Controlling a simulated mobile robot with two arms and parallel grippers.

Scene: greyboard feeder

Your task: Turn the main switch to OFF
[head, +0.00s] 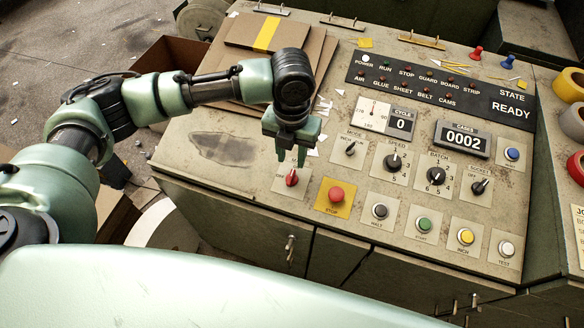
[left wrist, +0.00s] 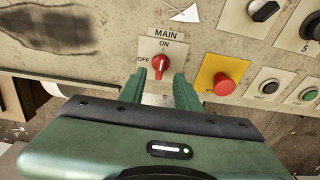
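The main switch is a red knob (head: 291,178) on a pale plate at the near left of the panel. In the left wrist view the knob (left wrist: 160,65) stands upright, its pale mark toward ON at the top; OFF is printed to its left. My left gripper (head: 291,157) points down just over the switch. I cannot tell whether a finger touches the plate. My right gripper is not in view.
A red stop button (head: 336,194) on a yellow plate sits close to the right of the switch. Other knobs and buttons fill the panel (head: 230,190) farther right. The display reads READY (head: 510,108). Brown board sheets (head: 245,58) lie behind my left arm.

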